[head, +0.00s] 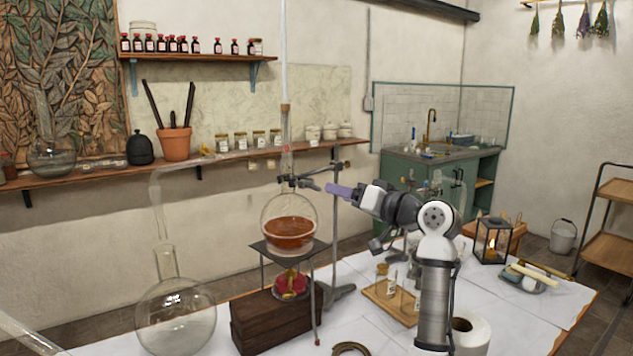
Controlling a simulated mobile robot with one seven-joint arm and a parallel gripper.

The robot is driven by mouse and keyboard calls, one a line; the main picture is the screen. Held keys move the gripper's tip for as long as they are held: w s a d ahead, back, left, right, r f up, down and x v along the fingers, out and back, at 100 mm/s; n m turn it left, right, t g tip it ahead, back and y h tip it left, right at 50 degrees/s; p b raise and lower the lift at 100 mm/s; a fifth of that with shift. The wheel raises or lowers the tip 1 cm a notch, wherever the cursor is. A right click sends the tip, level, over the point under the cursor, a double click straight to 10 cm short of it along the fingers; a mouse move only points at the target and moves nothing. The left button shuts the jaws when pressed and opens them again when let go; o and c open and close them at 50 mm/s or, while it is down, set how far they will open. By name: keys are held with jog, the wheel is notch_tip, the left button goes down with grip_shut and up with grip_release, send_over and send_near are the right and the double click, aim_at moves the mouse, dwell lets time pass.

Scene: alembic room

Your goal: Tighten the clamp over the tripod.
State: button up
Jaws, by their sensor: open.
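The clamp (293,181) is dark metal and sits at the neck of a round glass flask (268,211) holding reddish-brown liquid. The flask stands over the dark tripod (262,247), whose thin legs reach down past a wooden block. A small burner with a red body (291,286) is under the tripod's top. My gripper (328,188) has purple fingers and reaches in from the right, its tips close to the clamp's right end. It is open; whether the fingers touch the clamp or surround its screw cannot be told from this view.
Dark wooden block (262,322) is below the tripod. A large empty flask (176,318) stands at front left. A small wooden rack (388,300), a paper roll (470,333) and a lit lantern (492,240) are on the right. White table cloth (540,318) shows bare patches at right.

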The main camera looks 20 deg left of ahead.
aim_at(318, 187)
jog(key=p+x, duration=0.2)
jog(key=x, duration=0.6)
jog(key=shift+a, duration=0.15)
jog(key=c, duration=1)
